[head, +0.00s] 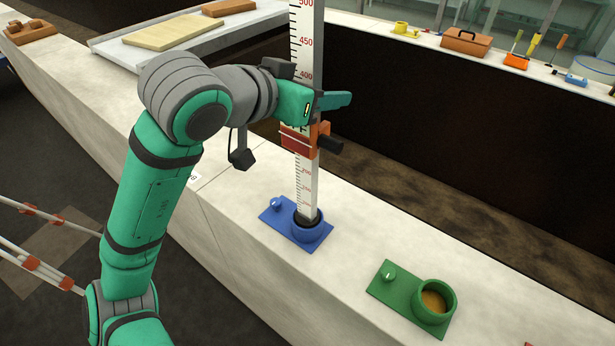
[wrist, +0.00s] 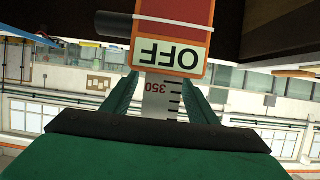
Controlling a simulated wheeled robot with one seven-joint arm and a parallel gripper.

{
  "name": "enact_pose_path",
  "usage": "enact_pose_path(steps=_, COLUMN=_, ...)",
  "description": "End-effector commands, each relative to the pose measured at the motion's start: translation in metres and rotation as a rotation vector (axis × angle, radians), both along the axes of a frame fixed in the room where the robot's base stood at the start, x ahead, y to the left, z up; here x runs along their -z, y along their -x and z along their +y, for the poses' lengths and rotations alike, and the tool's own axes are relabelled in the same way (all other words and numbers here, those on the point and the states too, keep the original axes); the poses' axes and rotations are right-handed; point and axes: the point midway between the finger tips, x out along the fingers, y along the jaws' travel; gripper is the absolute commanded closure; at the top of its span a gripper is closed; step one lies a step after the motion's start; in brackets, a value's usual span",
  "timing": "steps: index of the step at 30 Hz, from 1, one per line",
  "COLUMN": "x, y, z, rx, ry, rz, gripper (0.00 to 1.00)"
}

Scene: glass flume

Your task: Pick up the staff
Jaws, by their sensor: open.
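The staff (head: 307,40) is a tall white graduated rod. It stands upright with its foot in the blue socket (head: 312,232) on the pale wall top. An orange-red slider (head: 297,141) with a black knob sits on it, and its "OFF" label shows in the wrist view (wrist: 170,52). My gripper (head: 318,101) is at the staff just above the slider. In the wrist view its open green fingers (wrist: 163,95) stand on either side of the staff, near the 350 mark. A gap shows beside the staff, and part of the staff is hidden behind my gripper in the head view.
A green socket (head: 433,300) with brownish contents is to the right on the same wall. Behind lies the dark flume channel (head: 430,130). The far wall holds a brown case (head: 466,41) and several tools. Boards (head: 176,32) lie on a tray at the back left.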

Motion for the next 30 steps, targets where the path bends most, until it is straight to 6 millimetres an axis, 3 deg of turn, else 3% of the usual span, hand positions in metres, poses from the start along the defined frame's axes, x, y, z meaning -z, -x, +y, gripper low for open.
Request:
enact_pose_path(steps=8, x=0.0015, y=-0.0026, z=-0.0016, rx=0.000, ry=0.000, rz=0.000, gripper=0.47)
enact_pose_path(steps=15, x=0.0014, y=-0.0024, z=-0.0015, rx=0.000, ry=0.000, rz=0.000, gripper=1.00)
enact_pose_path(steps=30, x=0.0013, y=-0.0024, z=-0.0015, rx=0.000, ry=0.000, rz=0.000, gripper=1.00)
